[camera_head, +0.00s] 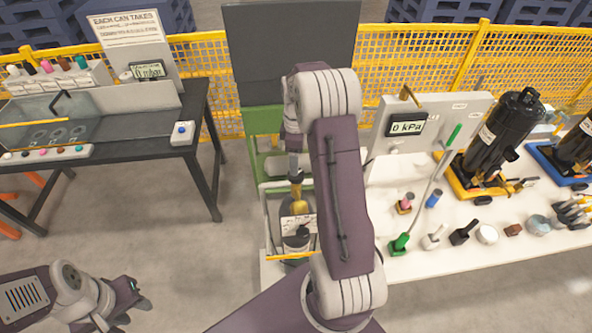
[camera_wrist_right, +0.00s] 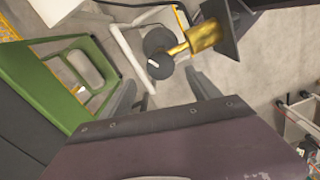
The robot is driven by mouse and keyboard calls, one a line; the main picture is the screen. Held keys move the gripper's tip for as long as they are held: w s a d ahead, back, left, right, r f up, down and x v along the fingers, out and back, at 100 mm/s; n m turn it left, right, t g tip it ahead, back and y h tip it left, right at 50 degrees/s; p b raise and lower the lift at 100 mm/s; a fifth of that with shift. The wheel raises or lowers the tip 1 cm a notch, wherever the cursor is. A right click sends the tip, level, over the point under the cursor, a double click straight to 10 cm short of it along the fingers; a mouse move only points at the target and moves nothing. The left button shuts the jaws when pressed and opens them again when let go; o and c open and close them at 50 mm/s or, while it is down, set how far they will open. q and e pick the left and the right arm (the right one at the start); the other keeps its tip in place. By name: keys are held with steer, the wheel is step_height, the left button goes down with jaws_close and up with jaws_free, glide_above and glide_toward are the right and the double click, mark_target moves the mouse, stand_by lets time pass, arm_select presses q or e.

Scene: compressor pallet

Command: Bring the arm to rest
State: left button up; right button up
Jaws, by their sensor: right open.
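My right arm (camera_head: 338,190) reaches up the middle of the head view and bends down over a cart with a green panel. Its gripper is mostly hidden there. In the right wrist view my right gripper (camera_wrist_right: 162,90) has its two dark fingers apart with nothing between them. A brass fitting with a dark round knob (camera_wrist_right: 160,52) is just beyond the fingertips. In the head view the brass piece (camera_head: 297,196) is below the wrist, above a dark bottle (camera_head: 296,240). My left gripper (camera_head: 128,296) is low at the left, away from objects; its jaw opening is unclear.
A white table (camera_head: 400,262) at the right holds a 0 kPa gauge panel (camera_head: 415,120), a black compressor (camera_head: 503,130) and several small parts. A dark workbench (camera_head: 195,120) stands at the left. Yellow mesh fence (camera_head: 420,60) runs behind. Floor at lower left is clear.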

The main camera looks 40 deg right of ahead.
steer(key=shift+r, duration=1.1)
